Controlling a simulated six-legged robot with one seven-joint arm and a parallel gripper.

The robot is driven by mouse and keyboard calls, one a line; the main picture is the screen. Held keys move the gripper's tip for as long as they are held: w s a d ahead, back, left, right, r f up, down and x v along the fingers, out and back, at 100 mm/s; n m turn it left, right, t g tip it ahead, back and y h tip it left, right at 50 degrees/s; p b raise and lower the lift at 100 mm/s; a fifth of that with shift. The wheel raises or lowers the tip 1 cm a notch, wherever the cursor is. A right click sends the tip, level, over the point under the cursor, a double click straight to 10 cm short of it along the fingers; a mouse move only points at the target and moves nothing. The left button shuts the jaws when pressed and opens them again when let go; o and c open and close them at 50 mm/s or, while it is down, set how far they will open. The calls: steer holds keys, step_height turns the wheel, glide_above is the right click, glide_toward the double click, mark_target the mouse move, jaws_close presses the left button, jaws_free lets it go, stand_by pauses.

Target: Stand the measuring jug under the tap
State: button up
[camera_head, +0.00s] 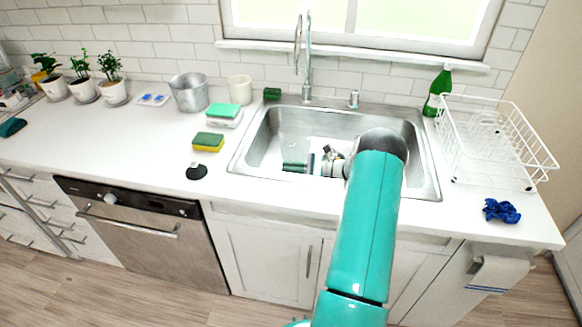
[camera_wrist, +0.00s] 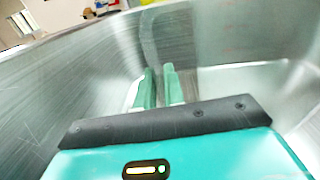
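A faint, see-through shape that looks like the measuring jug (camera_head: 293,134) is in the left half of the sink. In the wrist view a clear curved wall with faint reddish marks (camera_wrist: 232,48) lies just ahead of my fingers. The chrome tap (camera_head: 307,62) rises behind the sink's back rim, its spout over the basin. My gripper (camera_head: 290,162) is low inside the sink, partly hidden by my arm. Its two green fingers (camera_wrist: 160,88) are close together with a narrow gap. I cannot tell whether the clear wall or handle is between them.
The steel sink (camera_head: 428,170) surrounds my gripper closely. Sponges (camera_head: 208,142), a black stopper (camera_head: 196,171) and a metal pot (camera_head: 189,93) stand to the left. A green bottle (camera_head: 437,90), a white dish rack (camera_head: 500,150) and a blue cloth (camera_head: 501,211) are to the right.

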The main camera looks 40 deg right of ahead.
steer(key=o, duration=0.4)
steer(key=shift+c, duration=0.2)
steer(key=shift+r, duration=0.1)
steer(key=v, duration=1.2)
